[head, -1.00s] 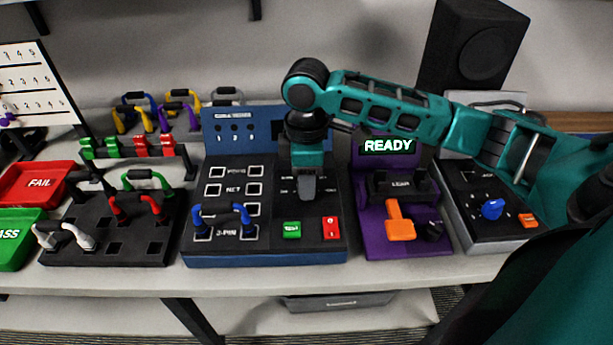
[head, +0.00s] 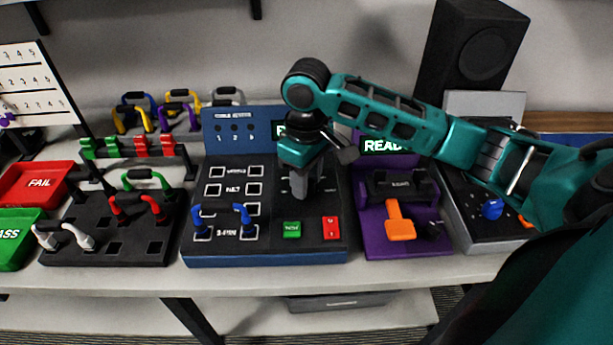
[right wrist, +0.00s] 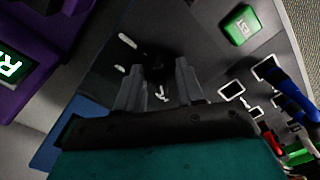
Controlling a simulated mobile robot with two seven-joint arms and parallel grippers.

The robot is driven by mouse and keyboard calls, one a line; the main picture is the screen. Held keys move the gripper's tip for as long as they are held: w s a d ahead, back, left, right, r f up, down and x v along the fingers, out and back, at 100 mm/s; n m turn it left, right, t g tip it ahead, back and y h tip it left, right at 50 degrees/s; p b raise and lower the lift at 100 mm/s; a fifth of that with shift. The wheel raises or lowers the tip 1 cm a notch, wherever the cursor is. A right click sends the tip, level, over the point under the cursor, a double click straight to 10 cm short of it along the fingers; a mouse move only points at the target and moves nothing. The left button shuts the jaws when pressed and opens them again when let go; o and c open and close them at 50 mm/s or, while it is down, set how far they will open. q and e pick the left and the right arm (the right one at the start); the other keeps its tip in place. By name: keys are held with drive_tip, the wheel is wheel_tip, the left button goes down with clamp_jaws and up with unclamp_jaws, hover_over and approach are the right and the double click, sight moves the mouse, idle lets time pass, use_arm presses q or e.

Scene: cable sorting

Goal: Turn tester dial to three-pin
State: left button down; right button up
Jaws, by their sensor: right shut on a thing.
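The cable tester (head: 265,258) is a dark panel on a blue base, with printed label rows on its left half. A blue cable (head: 222,212) bridges two sockets in the row marked 3-PIN. My right gripper (head: 300,194) points down over the tester's right half. In the right wrist view my gripper (right wrist: 158,88) has its two grey fingers on either side of the small black dial (right wrist: 157,62), shut on it. White marks lie around the dial. In the head view the fingers hide the dial, so its pointing cannot be told. My left gripper is not in view.
A green button (head: 291,230) and a red switch (head: 331,228) sit just in front of the gripper. A purple station (head: 375,245) with an orange lever stands to the right. A cable board (head: 95,250) and red and green trays stand to the left.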

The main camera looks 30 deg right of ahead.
drive_tip(key=shift+m, duration=0.6)
drive_tip(key=o, duration=1)
drive_tip(key=shift+o, duration=0.2)
wheel_tip(320, 180, up, 13)
drive_tip(key=shift+s, duration=0.1)
idle(0.5)
